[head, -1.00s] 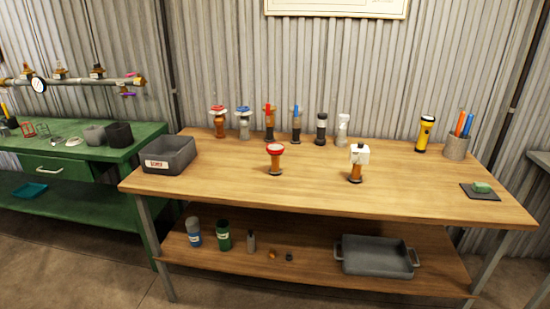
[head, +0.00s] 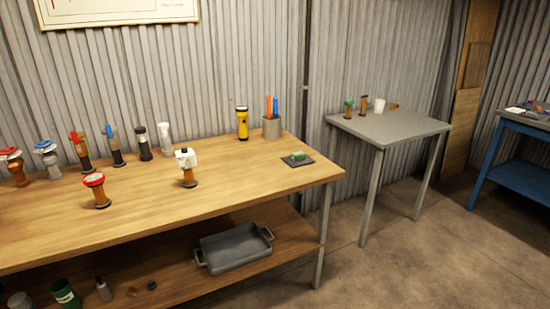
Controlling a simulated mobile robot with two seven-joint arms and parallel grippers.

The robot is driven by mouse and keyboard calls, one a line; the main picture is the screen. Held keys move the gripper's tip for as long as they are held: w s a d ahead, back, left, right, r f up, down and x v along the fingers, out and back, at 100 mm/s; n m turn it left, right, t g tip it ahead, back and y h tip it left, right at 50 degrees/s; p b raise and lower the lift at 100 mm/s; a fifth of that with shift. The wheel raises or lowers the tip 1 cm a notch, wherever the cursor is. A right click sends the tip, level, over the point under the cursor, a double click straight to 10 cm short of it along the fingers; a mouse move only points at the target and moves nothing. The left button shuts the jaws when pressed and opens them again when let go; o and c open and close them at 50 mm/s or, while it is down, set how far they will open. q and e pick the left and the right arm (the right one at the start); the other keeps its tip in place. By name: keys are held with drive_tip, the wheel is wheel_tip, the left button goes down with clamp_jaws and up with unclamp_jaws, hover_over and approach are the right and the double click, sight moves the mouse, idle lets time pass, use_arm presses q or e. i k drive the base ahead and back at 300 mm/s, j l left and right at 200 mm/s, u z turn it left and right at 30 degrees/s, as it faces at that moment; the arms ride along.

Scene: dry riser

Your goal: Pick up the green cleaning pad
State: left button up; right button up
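The green cleaning pad (head: 298,155) is a small block in the head view, lying on a flat dark mat (head: 289,162) near the right end of the wooden workbench (head: 240,172). Nothing touches the pad from above and it is fully visible. Neither of my grippers is in the head view.
A cup of pens (head: 272,127) and a yellow flashlight (head: 242,123) stand behind the pad. A white-topped valve (head: 187,166) and a red-topped valve (head: 96,190) stand to its left. A grey table (head: 390,125) stands apart at right, with open floor before it.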

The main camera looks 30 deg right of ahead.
sight(297, 156)
drive_tip(key=i+l+u, duration=0.2)
drive_tip(key=l, duration=0.7)
drive_tip(key=i+l+u, duration=0.25)
drive_tip(key=l, duration=0.7)
drive_tip(key=i+l+u, duration=0.2)
drive_tip(key=l, duration=0.75)
drive_tip(key=l+u, duration=0.2)
drive_tip(key=l, duration=0.75)
